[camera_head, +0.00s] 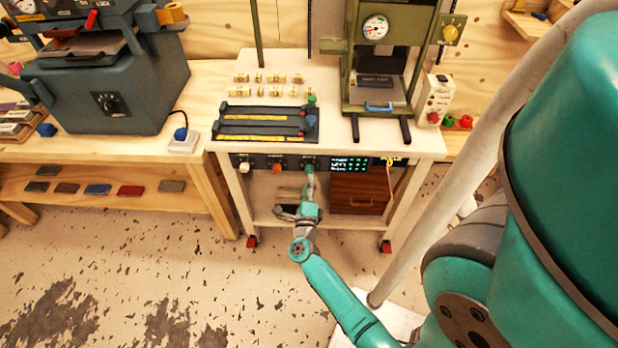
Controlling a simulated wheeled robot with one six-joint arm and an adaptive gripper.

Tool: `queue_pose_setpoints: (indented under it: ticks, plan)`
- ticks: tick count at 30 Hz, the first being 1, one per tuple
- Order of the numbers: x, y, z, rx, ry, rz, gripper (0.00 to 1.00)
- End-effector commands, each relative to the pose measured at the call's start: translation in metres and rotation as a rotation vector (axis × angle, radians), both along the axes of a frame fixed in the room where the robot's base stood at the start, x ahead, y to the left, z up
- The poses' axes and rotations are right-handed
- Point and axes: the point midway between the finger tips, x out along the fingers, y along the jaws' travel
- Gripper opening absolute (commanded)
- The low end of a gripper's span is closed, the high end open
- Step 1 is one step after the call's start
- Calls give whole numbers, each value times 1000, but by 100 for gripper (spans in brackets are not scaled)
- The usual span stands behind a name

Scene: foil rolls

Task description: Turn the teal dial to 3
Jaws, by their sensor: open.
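The teal dial (310,168) is on the dark control panel at the front of the white-framed bench, right of an orange dial and a white dial. Its setting and any numbers around it are too small to read. The end of my arm overlaps the area just under the dial, so the exact gap is unclear.
An orange dial (277,168), a white dial (244,168) and a lit display (350,164) share the panel. A brown drawer box (358,190) stands on the lower shelf. A green press (372,108) stands above. Open floor lies in front.

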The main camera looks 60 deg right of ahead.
Motion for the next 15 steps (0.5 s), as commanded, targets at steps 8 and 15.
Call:
queue_pose_setpoints:
  ticks: [8,15]
  plan:
    - [-20,52,-4,0,1,4,56]
    - [-29,72,-5,1,0,1,56]
